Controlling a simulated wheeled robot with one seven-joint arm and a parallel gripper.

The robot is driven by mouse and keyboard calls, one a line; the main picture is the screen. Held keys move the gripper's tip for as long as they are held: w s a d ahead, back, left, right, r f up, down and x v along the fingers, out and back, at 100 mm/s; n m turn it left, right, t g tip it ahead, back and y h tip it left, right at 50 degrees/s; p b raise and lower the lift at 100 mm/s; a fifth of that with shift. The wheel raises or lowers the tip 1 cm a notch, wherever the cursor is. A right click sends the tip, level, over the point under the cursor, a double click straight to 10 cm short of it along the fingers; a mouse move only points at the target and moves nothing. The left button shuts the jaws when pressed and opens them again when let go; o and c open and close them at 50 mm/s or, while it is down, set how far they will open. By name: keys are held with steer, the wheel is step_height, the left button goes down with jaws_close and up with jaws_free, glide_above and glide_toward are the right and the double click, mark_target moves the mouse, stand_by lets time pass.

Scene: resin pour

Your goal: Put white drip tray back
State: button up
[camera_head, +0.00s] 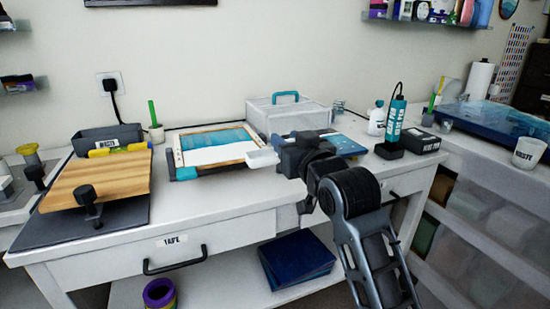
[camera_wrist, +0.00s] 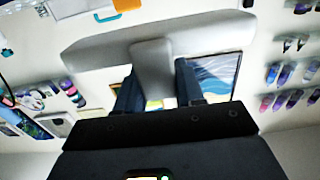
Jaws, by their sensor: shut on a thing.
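My gripper (camera_head: 279,153) is shut on a white piece, which I take to be the white drip tray (camera_head: 262,159). In the head view it is just right of the blue and white painted panel (camera_head: 215,146), above the bench, and only a small part of it shows. In the wrist view, the tray (camera_wrist: 100,50) is a wide white bar with a narrow tab between my two dark fingers (camera_wrist: 155,88). I cannot tell whether the tray touches the panel's frame.
A clear box with a teal handle (camera_head: 287,113) stands behind my gripper. A wooden board (camera_head: 100,178) and grey bin (camera_head: 107,137) are at the left. The bench front (camera_head: 225,195) is clear.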

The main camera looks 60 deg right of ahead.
steer(key=w+a+f, duration=0.1)
steer(key=w+f, duration=0.1)
steer(key=w, duration=0.1)
steer(key=w+a+f+b, duration=0.1)
steer(key=w+f, duration=0.1)
steer(key=w, duration=0.1)
steer(key=w+a+f, duration=0.2)
steer(key=w, duration=0.1)
steer(key=shift+w+f, duration=0.15)
steer(key=shift+w, duration=0.1)
step_height(320, 180, down, 2)
steer(key=shift+s+f, duration=0.15)
steer(key=shift+f, duration=0.5)
steer(key=shift+f+b, duration=0.2)
steer(key=shift+b, duration=0.15)
steer(key=o, duration=1.1)
steer(key=shift+b+v, duration=0.6)
steer(key=shift+v, duration=3.3)
